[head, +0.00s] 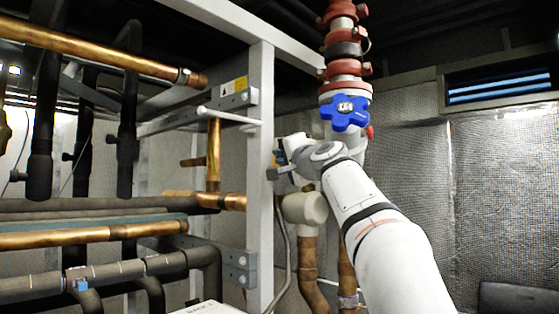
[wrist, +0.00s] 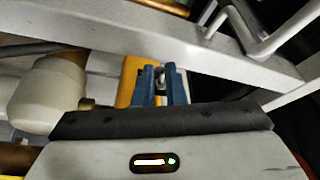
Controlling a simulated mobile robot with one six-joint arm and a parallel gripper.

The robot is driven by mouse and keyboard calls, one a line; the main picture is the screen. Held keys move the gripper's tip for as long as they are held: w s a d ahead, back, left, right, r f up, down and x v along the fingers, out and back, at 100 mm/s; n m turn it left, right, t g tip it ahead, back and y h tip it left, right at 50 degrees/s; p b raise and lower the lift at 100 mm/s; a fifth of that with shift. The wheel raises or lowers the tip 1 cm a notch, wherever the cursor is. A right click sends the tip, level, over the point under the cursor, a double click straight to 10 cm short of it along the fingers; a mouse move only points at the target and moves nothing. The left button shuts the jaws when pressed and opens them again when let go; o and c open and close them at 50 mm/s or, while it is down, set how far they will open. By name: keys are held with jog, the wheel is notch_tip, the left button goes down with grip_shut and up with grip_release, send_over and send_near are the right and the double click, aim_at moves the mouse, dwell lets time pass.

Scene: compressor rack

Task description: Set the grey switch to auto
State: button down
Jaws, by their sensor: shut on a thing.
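My gripper (wrist: 162,84) shows in the wrist view with its two blue fingers close together. They are shut on a small grey part, the grey switch (wrist: 161,79), in front of a yellow-orange housing (wrist: 128,82). Most of the switch is hidden by the fingers, so its setting cannot be read. In the head view my gripper (head: 279,165) is beside the grey upright post, at the end of my white arm. The switch cannot be made out there.
The grey frame post (head: 260,180) stands just left of my gripper. A blue valve handwheel (head: 345,112) on a red-flanged pipe is above my arm. A pale rounded pipe fitting (head: 304,208) is just below my gripper. Copper pipes (head: 95,235) fill the left side.

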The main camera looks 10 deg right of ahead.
jog(key=c, duration=1.5)
grip_release()
jog(key=b+v, duration=0.3)
jog(key=v, duration=0.4)
jog(key=shift+s+d, duration=0.2)
jog(key=shift+s, duration=0.15)
jog(key=shift+f, duration=0.1)
